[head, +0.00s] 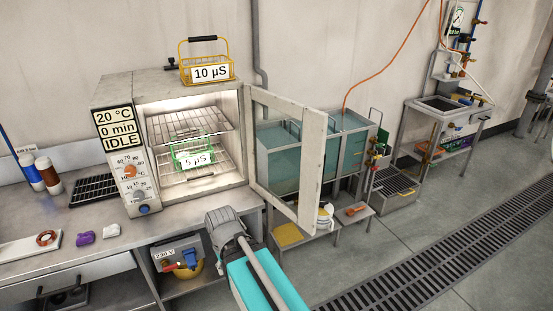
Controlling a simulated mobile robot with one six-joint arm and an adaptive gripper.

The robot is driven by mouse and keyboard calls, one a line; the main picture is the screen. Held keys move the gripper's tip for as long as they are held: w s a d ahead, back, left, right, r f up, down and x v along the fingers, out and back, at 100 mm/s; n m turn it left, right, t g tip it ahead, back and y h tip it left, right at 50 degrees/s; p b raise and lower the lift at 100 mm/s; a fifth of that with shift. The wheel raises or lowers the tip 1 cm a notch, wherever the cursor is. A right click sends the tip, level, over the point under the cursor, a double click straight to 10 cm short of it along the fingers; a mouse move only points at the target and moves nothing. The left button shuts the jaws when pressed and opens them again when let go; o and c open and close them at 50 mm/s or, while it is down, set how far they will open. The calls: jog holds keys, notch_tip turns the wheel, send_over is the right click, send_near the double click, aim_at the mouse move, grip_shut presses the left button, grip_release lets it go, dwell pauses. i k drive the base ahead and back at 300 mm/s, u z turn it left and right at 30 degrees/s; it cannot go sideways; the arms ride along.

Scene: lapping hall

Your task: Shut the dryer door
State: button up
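The dryer (118,95) stands on the steel bench at the left. Its lit chamber is exposed, and its panel reads 20 °C, 0 min, IDLE. The dryer door (314,160), a pale frame with a window, stands wide open, hinged at the chamber's right side and swung out toward me. Inside, a green basket labelled 5 µS (194,157) sits on a wire rack. My gripper (222,218) is in front of and below the chamber, left of the door and apart from its free edge. Its fingers are not clear enough to tell open from shut.
A yellow basket labelled 10 µS (207,70) stands on top of the dryer. Teal-tinted tanks (350,150) stand behind and right of the door. A white container (326,215) is near the door's lower edge. Open floor and a drain grate (430,250) lie at right.

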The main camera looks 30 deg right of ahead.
aim_at(315, 124)
jog(key=u, duration=3.35)
jog(key=k, duration=1.95)
jog(key=z, duration=0.05)
